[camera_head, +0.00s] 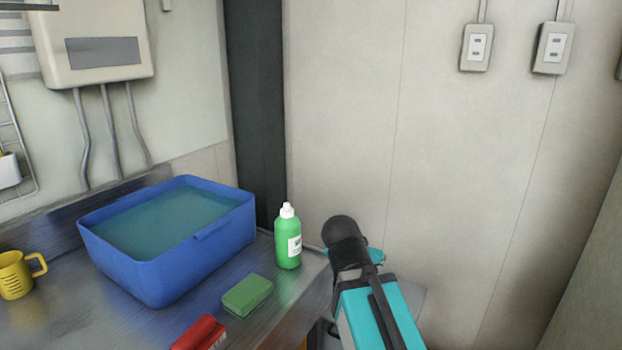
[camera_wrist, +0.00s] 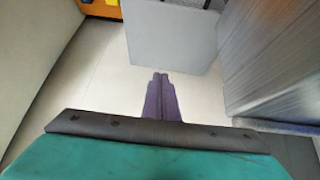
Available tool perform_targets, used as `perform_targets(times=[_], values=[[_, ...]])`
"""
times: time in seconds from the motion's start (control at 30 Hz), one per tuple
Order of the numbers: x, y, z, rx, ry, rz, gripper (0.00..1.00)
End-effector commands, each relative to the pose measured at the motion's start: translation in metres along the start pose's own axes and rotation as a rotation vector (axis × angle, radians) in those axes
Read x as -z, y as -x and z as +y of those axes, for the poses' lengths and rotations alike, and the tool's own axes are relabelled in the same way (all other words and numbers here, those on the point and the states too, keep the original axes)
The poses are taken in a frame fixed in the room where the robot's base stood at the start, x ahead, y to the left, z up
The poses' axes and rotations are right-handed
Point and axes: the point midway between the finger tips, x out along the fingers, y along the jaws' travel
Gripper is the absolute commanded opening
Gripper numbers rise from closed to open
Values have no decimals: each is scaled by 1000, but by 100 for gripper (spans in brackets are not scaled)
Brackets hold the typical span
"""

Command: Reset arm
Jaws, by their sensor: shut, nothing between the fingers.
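My arm, teal and black, rises at the lower right of the head view, just right of the counter's end. My gripper (camera_wrist: 160,77) shows in the wrist view as two dark purple fingers pressed together, with nothing between them. They hang over pale floor (camera_wrist: 95,75), apart from everything around. In the head view the fingers cannot be made out.
The metal counter (camera_head: 60,315) bears a blue water-filled tub (camera_head: 165,277), green bottle (camera_head: 287,242), green sponge (camera_head: 247,295), red item (camera_head: 200,333) and yellow mug (camera_head: 14,277). A grey panel (camera_wrist: 170,35) lies beyond the fingers.

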Motion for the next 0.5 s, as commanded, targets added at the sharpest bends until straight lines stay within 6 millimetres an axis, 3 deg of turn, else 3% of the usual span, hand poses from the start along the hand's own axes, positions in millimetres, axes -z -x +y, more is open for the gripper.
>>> perform_targets(times=[0.5], values=[[-53,-68,29,-120,47,-152,0]])
